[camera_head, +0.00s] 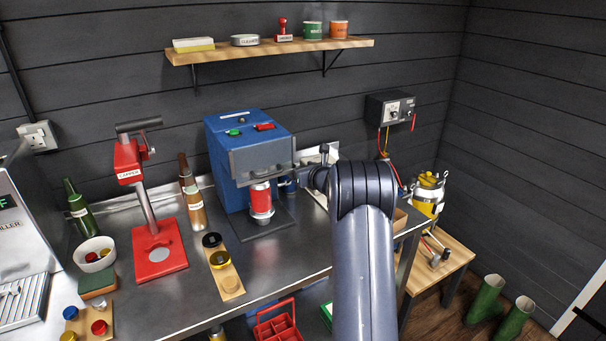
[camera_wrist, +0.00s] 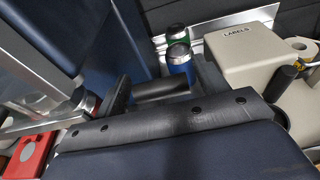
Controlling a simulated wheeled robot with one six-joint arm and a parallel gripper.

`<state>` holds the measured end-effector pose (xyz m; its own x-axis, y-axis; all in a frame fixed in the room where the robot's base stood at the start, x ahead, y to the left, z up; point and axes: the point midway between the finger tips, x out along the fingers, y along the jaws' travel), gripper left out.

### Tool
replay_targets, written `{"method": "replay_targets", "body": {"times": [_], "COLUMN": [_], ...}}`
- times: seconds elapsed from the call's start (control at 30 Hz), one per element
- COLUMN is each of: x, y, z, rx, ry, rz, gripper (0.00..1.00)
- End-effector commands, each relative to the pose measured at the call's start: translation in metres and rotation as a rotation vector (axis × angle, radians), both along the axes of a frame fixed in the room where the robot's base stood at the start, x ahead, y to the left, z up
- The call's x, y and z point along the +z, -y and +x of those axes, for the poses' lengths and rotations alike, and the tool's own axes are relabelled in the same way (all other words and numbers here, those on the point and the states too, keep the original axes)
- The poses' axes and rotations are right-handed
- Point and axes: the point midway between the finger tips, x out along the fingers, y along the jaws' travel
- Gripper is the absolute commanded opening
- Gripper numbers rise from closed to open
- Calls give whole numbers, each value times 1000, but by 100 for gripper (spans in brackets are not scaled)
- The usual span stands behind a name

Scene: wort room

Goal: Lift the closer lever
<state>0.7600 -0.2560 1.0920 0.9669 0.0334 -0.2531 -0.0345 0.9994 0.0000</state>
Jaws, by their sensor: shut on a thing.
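The closer is a blue machine (camera_head: 222,145) on the steel bench, with green and red buttons on top. In the wrist view my gripper (camera_wrist: 122,97) shows dark fingers by a short black grip (camera_wrist: 162,89). The blue housing (camera_wrist: 95,40) is close beside it. The exact contact is partly hidden by my wrist.
A red capper (camera_head: 158,245) and brown bottles (camera_head: 192,205) stand left of the closer. A LABELS box (camera_wrist: 240,55) and a blue can (camera_wrist: 180,65) are close on the right. A wooden shelf (camera_head: 270,50) hangs above. My arm covers the bench's right part.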

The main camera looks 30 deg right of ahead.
Motion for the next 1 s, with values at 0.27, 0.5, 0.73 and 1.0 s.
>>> {"method": "replay_targets", "body": {"times": [0.27,0.5,0.73,1.0], "x": [7,7,5,3], "y": [0,0,0,0], "z": [4,4,3,2], "rx": [1,0,0,0], "ry": [9,9,6,2], "rz": [0,-1,0,0], "gripper": [28,27,86,88]}}
